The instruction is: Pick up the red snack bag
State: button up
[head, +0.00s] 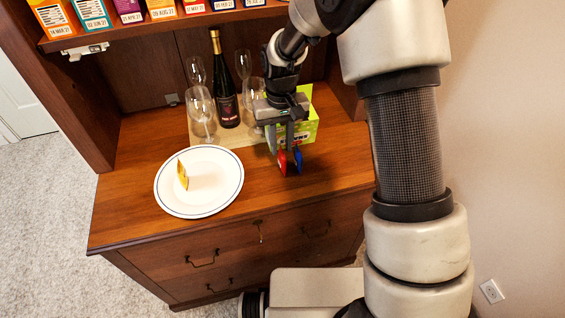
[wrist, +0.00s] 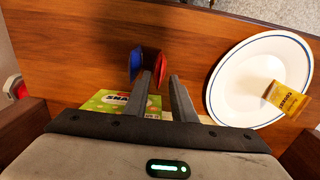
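The red snack bag (head: 282,163) stands upright on the wooden counter (head: 330,170), close beside a blue bag (head: 298,160) on its right. My gripper (head: 282,148) points down just above and behind the red bag. In the wrist view my gripper (wrist: 161,76) has its two fingers apart, with a gap between them. The red bag (wrist: 155,60) shows beyond the left fingertip, which covers part of it, and partly in line with the gap. The blue bag (wrist: 136,64) is left of it. I cannot tell whether a finger touches either bag.
A green snack box (head: 304,120) stands just behind my gripper. A wine bottle (head: 223,85) and several glasses stand on a tan board at the back. A white plate (head: 215,196) with a yellow packet (head: 182,175) is at left. A shelf of cartons hangs above.

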aim_at(283, 159)
jog(key=f, duration=0.4)
jog(key=shift+s+d+f+b, duration=0.15)
jog(key=shift+s+f+b, duration=0.2)
jog(key=shift+f+b, duration=0.05)
jog(key=shift+f, duration=0.5)
grip_shut()
